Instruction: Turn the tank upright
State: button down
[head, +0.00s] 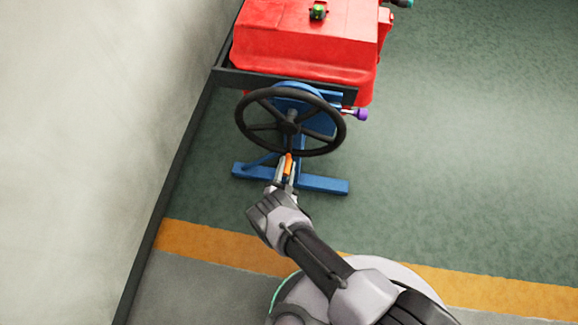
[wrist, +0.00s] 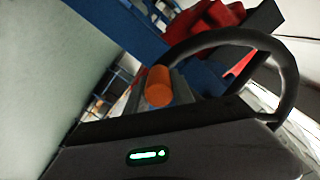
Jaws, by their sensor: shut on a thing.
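The red tank (head: 290,45) hangs in a dark frame (head: 290,82) at the top of the head view. Its upper edge is cut off, and a green-topped fitting (head: 318,12) shows on the face toward the camera. A black handwheel (head: 289,127) stands in front of the tank on a blue stand (head: 325,186). An orange handle (head: 288,163) is on the wheel's near, lower rim. My gripper (head: 284,172) is shut on this handle. In the wrist view the orange handle (wrist: 158,86) sits between my fingers, beside the wheel rim (wrist: 288,75).
A pale wall (head: 90,120) runs close along the left. The green floor (head: 470,170) to the right is clear. A yellow stripe (head: 220,243) crosses the floor nearby.

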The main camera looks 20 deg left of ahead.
jog(key=shift+a+r, duration=0.25)
jog(key=shift+a, duration=0.05)
jog(key=c, duration=1.1)
grip_release()
jog(key=shift+f, duration=0.1)
jog(key=shift+d, duration=0.1)
jog(key=shift+s+f, duration=0.1)
jog(key=shift+s, duration=0.2)
jog(key=v, duration=1.6)
jog(key=shift+s+d, duration=0.3)
jog(key=shift+s, duration=0.05)
